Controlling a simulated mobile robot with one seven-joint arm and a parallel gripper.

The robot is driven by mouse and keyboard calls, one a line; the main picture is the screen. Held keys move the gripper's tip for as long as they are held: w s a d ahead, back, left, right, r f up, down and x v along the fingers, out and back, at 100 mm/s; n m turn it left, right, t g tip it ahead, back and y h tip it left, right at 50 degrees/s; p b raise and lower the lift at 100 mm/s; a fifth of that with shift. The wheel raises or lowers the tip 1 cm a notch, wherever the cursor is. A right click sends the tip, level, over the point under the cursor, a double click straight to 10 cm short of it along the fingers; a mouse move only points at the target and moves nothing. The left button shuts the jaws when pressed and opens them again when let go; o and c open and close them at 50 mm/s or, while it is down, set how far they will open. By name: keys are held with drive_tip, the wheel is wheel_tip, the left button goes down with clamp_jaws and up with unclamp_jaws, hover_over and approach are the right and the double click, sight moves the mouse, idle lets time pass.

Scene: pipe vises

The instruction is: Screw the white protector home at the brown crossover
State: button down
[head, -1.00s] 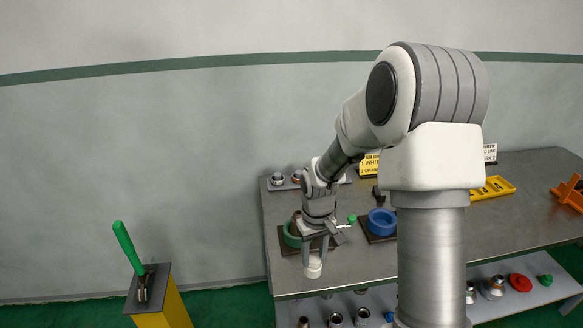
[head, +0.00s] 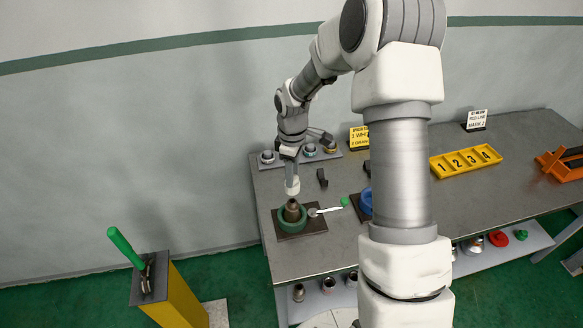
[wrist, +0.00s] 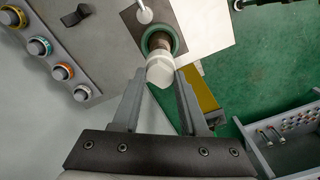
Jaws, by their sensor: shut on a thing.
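My gripper (head: 291,175) is shut on the white protector (head: 292,187), a short white cap, and holds it above the table. In the wrist view the protector (wrist: 160,70) sits between my fingertips (wrist: 160,80). The brown crossover (head: 292,212) stands upright in the green ring vise (head: 283,222). In the head view the protector shows just above the crossover's top, with a small gap in the picture. In the wrist view it overlaps the crossover (wrist: 160,42) and hides part of it, so I cannot tell their exact distance.
A handle with a green knob (head: 345,201) sticks out right of the vise. A blue vise (head: 365,201) is partly hidden by my arm. A rack with several ringed fittings (head: 268,157) lies behind. A yellow numbered tray (head: 466,162) is at right. A yellow stand (head: 176,300) is at left.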

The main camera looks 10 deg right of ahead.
drive_tip(key=shift+f, duration=0.1)
drive_tip(key=shift+f+b, duration=1.45)
drive_tip(key=shift+f, duration=0.4)
drive_tip(key=shift+f+b, duration=1.25)
drive_tip(key=shift+f, duration=0.4)
drive_tip(key=shift+c, duration=1.8)
unclamp_jaws()
drive_tip(key=shift+r, duration=0.1)
